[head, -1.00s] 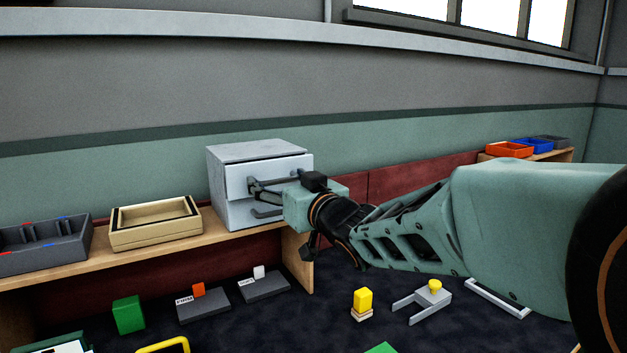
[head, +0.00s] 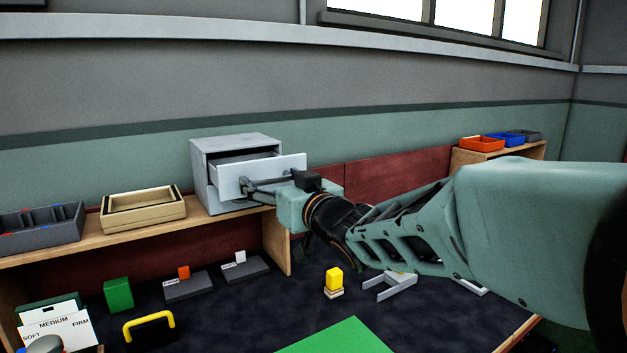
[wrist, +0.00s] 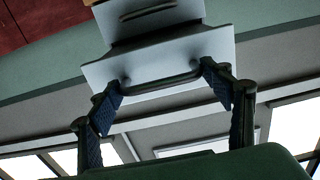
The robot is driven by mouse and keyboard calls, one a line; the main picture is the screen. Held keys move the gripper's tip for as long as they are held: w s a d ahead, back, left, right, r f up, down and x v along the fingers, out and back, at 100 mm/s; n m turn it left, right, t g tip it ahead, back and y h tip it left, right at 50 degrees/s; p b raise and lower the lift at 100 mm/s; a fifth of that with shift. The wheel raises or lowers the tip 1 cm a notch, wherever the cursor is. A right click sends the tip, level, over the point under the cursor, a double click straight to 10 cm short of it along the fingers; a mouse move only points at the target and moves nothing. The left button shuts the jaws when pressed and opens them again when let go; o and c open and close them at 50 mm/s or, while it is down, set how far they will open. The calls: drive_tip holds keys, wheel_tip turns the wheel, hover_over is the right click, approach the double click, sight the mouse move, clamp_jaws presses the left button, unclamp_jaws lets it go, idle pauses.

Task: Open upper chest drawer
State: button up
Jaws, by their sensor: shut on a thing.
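The grey-white chest (head: 235,143) stands on the wooden shelf against the wall. Its upper drawer (head: 285,163) is pulled partly out, with a dark gap showing behind its front. My gripper (head: 247,187) is shut on the upper drawer's handle (wrist: 160,85), at the front of the drawer. In the wrist view, my gripper (wrist: 166,75) has one padded finger at each end of the handle, and the drawer front (wrist: 165,58) faces the camera. The lower drawer (wrist: 150,20) with its own handle also shows there. The drawer's inside is mostly hidden.
A beige tray (head: 143,219) and a dark divided bin (head: 40,238) sit left of the chest on the shelf (head: 120,240). Below are a green block (head: 118,294), a yellow block (head: 334,278) and a grey fork-shaped part (head: 385,290). Coloured bins (head: 482,143) stand far right.

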drive_tip(key=shift+s+d, duration=0.15)
drive_tip(key=shift+s, duration=0.3)
drive_tip(key=o, duration=1.4)
drive_tip(key=shift+w, duration=0.1)
drive_tip(key=shift+w, duration=0.1)
